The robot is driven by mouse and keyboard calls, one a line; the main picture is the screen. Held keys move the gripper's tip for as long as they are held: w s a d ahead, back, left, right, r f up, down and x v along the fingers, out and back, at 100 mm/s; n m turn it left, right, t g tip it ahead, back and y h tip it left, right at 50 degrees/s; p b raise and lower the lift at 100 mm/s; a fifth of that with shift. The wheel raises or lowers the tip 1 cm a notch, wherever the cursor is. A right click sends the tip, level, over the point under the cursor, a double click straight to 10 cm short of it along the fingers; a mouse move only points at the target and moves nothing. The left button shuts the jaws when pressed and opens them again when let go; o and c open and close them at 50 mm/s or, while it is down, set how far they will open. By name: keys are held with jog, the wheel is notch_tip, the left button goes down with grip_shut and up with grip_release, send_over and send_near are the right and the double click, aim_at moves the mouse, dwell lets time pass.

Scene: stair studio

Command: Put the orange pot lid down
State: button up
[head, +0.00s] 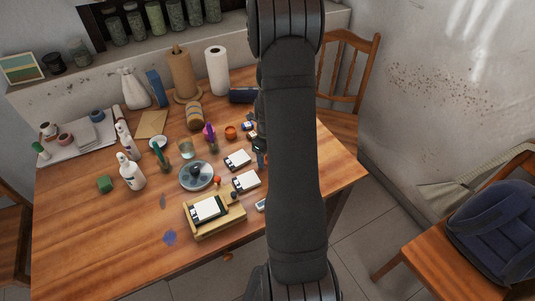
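I cannot make out a clear orange pot lid. A small round orange item (231,132) stands on the table right of the middle, and I cannot tell whether it is a pot or a lid. A smaller orange-red piece (217,180) lies beside a round grey lid-like disc with a dark knob (196,175). My arm covers a tall strip of the picture. A few dark parts (259,148) show at its left edge, perhaps my gripper. Its fingers, and anything in them, are hidden behind the arm.
The wooden table (100,235) is clear at its front left. A wooden tray (222,226) with a white-and-black item sits at the front edge. Chairs stand around.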

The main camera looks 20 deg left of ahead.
notch_tip(320, 180, up, 12)
jog(key=shift+r, duration=0.15)
dwell(0.6)
notch_tip(320, 180, down, 12)
jog(key=shift+r, duration=1.25)
